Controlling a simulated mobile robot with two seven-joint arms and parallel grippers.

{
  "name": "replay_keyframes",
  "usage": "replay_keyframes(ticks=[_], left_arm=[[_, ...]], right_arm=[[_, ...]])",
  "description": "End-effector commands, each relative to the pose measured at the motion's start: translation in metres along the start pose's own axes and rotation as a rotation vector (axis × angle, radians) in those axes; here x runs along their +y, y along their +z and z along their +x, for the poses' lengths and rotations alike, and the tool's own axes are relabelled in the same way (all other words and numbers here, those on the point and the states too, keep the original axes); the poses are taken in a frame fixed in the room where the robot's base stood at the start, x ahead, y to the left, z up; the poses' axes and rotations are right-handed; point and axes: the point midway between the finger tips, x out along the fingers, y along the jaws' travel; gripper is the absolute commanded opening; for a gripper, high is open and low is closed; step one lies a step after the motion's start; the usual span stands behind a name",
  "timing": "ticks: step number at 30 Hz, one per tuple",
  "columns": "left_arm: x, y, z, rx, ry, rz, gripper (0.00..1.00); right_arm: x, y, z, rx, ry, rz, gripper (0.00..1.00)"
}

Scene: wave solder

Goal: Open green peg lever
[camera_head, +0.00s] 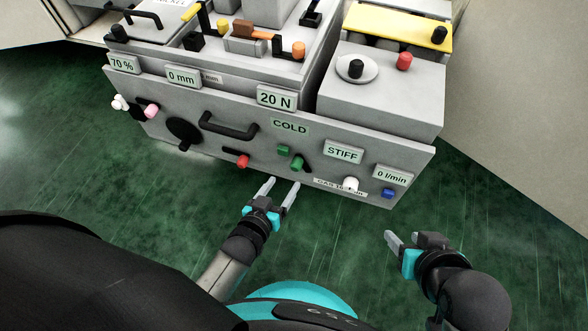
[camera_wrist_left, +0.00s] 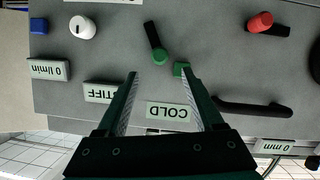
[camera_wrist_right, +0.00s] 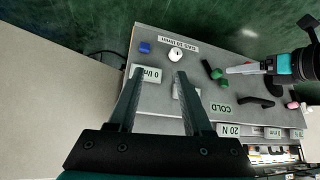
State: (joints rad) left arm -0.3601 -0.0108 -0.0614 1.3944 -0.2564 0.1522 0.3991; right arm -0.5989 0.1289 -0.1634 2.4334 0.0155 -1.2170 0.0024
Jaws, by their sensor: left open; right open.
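The green peg lever (camera_head: 297,162) is on the front panel below the COLD label, a round green knob with a short black arm. A small green block (camera_head: 283,150) sits beside it. In the left wrist view, the green knob (camera_wrist_left: 159,57) and the green block (camera_wrist_left: 181,68) show just beyond the fingertips. My left gripper (camera_head: 281,189) is open in front of the panel, just below the lever in the head view, with nothing between its fingers. My right gripper (camera_head: 402,241) is open and empty, well to the right and away from the panel.
The grey panel (camera_head: 225,139) also carries a red knob (camera_head: 242,161) and black handle (camera_head: 228,128) left of the lever. A white knob (camera_head: 350,184) and blue knob (camera_head: 388,193) are to its right. Green floor (camera_head: 340,235) lies open before the machine.

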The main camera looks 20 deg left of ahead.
Motion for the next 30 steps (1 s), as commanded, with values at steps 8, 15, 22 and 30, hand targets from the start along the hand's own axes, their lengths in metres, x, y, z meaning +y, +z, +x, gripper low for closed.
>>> replay_keyframes(ticks=[8, 15, 22, 30], left_arm=[[0.000, 0.001, 0.018, 0.000, 0.001, -0.001, 0.69], [0.000, 0.001, 0.032, 0.001, 0.001, 0.000, 0.69], [0.000, 0.001, 0.045, 0.000, 0.001, 0.001, 0.69], [0.000, 0.001, 0.060, 0.001, 0.001, 0.000, 0.69]], right_arm=[[-0.016, -0.013, 0.015, 0.148, -0.043, -0.004, 0.50], [-0.030, -0.024, 0.022, 0.277, -0.081, 0.001, 0.50], [-0.043, -0.034, 0.024, 0.400, -0.117, 0.011, 0.50], [-0.057, -0.042, 0.022, 0.543, -0.157, 0.030, 0.50]])
